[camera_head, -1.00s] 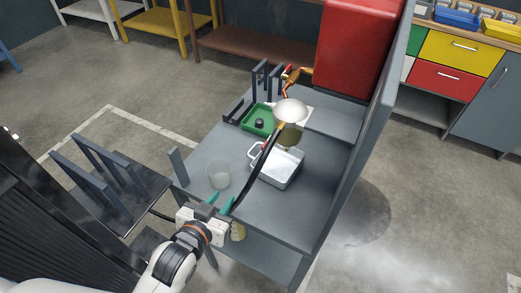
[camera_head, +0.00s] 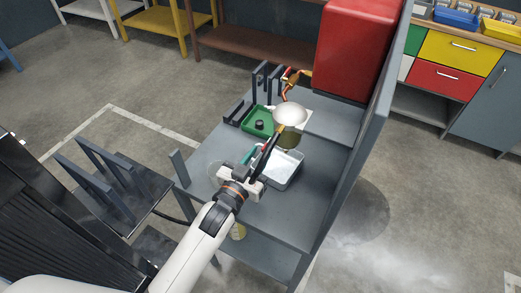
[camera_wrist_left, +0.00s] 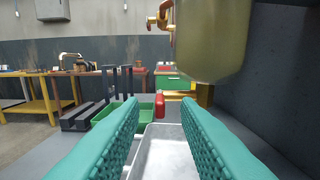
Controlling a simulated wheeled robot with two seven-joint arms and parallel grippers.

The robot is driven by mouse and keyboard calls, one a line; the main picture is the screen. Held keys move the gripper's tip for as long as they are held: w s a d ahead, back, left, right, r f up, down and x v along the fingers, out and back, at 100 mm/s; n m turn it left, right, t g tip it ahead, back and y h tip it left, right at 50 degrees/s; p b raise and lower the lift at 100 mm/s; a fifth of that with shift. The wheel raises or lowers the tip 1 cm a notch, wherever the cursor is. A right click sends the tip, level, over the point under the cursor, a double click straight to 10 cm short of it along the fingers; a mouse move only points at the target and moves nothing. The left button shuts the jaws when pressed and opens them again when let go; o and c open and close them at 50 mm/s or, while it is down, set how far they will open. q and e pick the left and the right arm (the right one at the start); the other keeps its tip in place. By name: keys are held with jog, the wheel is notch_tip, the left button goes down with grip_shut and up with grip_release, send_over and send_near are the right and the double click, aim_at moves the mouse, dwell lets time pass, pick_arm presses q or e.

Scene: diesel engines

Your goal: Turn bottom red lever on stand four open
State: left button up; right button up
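My left gripper (camera_head: 258,163) is over the stand's table (camera_head: 215,150), pointing toward the back. Its teal fingers are spread with nothing between them, as the left wrist view (camera_wrist_left: 160,112) shows. A small red piece (camera_wrist_left: 160,103) shows ahead between the fingertips, below a brass vessel (camera_wrist_left: 210,40). It is apart from the fingers, and I cannot tell whether it is the bottom lever. In the head view the vessel (camera_head: 288,138) is under a white dome (camera_head: 290,113). A copper pipe (camera_head: 287,92) with red at its top stands behind. My right gripper is out of view.
A white metal tray (camera_head: 287,168) is beside and below my gripper. A green tray (camera_head: 250,127) holds a dark knob. A tall grey panel (camera_head: 365,150) bounds the table on the right, and a red box (camera_head: 355,45) stands at the back.

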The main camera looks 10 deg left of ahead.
pick_arm(q)
jog(key=shift+x, duration=0.85)
jog(key=shift+c, duration=0.6)
grip_shut()
jog(key=g+p, duration=0.1)
jog(key=p, duration=0.3)
jog(key=shift+r+p, duration=0.3)
jog(key=shift+o, duration=0.6)
grip_release()
